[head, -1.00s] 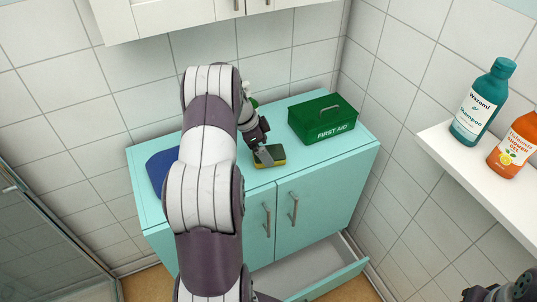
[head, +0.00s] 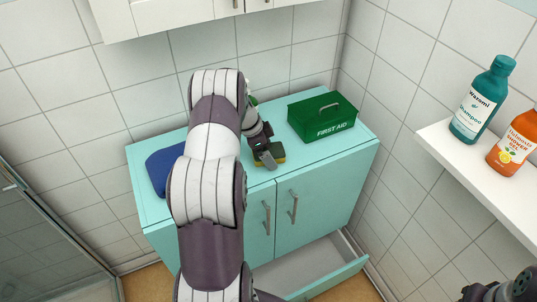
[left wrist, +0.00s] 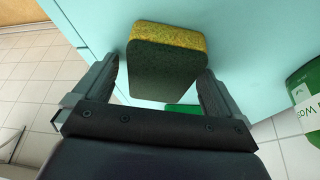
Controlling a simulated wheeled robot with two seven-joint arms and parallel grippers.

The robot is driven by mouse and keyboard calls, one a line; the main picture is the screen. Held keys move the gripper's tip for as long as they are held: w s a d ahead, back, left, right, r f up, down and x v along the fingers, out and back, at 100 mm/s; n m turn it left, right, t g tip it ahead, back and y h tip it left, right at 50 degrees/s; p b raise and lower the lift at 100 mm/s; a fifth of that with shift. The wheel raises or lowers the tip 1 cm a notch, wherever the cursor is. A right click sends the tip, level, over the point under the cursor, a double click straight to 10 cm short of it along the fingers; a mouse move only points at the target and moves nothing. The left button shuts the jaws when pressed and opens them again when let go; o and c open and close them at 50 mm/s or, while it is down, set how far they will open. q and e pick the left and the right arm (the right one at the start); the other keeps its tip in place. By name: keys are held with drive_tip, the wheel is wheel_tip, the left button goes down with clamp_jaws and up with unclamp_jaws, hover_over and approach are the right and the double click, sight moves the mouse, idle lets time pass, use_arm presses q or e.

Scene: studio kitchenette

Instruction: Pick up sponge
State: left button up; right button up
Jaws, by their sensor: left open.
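The sponge (head: 276,152), yellow with a dark green side, lies on the turquoise cabinet top, near its front edge. My left gripper (head: 266,157) is right at it, and its fingers partly cover the sponge in the head view. In the left wrist view the sponge (left wrist: 167,62) sits ahead of and between the two spread fingers of the left gripper (left wrist: 160,88). The fingers are open; I cannot tell whether either one touches the sponge. Part of my right gripper (head: 500,291) shows at the lower right corner, its jaws unclear.
A green first aid box (head: 323,115) stands on the cabinet top (head: 215,191), right of the sponge. A blue item (head: 163,168) lies at the left, partly behind my arm. A drawer (head: 318,262) is open below. A shelf (head: 487,182) at right holds shampoo (head: 482,100) and shower gel (head: 514,146).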

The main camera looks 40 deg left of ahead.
use_arm(q)
drive_tip(key=c, duration=1.1)
drive_tip(key=shift+o, duration=0.2)
